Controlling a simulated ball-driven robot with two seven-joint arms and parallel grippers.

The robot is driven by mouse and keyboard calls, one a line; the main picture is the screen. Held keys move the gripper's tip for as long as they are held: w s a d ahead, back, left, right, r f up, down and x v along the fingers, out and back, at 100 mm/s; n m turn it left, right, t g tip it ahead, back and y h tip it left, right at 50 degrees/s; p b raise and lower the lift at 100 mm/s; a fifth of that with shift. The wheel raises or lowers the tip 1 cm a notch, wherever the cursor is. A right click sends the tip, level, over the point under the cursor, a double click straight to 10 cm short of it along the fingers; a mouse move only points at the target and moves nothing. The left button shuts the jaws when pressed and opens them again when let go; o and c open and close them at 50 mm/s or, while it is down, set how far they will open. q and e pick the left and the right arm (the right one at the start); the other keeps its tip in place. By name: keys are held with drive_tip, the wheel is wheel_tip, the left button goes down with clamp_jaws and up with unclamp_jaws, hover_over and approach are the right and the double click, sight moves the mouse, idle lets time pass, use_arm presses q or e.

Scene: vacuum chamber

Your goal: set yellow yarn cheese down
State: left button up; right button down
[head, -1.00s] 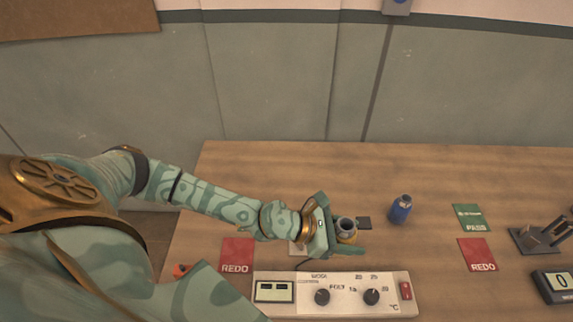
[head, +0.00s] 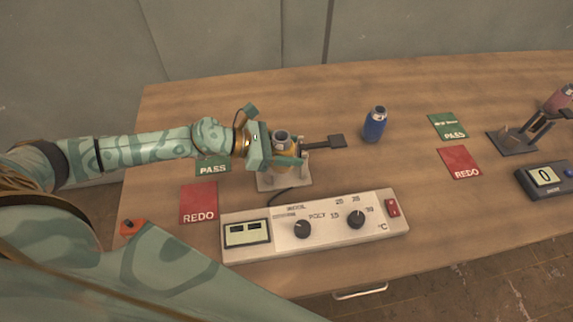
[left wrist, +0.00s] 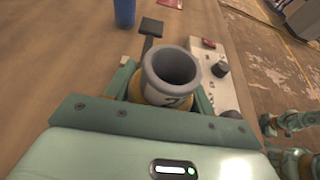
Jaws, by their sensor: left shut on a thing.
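The yellow yarn cheese (head: 283,148) is upright in my left gripper (head: 289,160), its grey tube mouth facing up. My left gripper is shut on it, a finger along its near side. In the left wrist view the grey tube (left wrist: 171,72) stands between the fingers, with a yellow band (left wrist: 150,102) around its base. The cheese is over a pale stand plate (head: 297,181) with a dark arm and flat paddle (head: 337,141) at its right. The gripper hides its underside, so I cannot tell whether it touches the stand.
A control box with knobs (head: 318,225) lies in front. A blue bobbin (head: 375,124) stands behind right. Green PASS (head: 212,166) and red REDO (head: 198,203) cards lie left, another pair right. A pink bobbin (head: 560,97) is on a dark stand (head: 515,141). The back of the table is clear.

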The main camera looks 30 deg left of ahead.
use_arm(q)
drive_tip(key=shift+w+a+f+b, duration=0.3)
drive_tip(key=shift+w+a+f, duration=0.25)
drive_tip(key=shift+f, duration=0.25)
drive_tip(key=f, duration=0.1)
drive_tip(key=f+b, duration=0.1)
drive_tip(key=f, duration=0.2)
drive_tip(key=shift+w+a+b, duration=0.2)
drive_tip(key=shift+a+b, duration=0.1)
drive_tip(key=shift+b, duration=0.05)
drive_tip(key=shift+r, duration=0.1)
drive_tip(key=shift+f, duration=0.25)
drive_tip(key=o, duration=1)
drive_tip(key=shift+o, duration=0.2)
drive_tip(key=shift+r, duration=0.1)
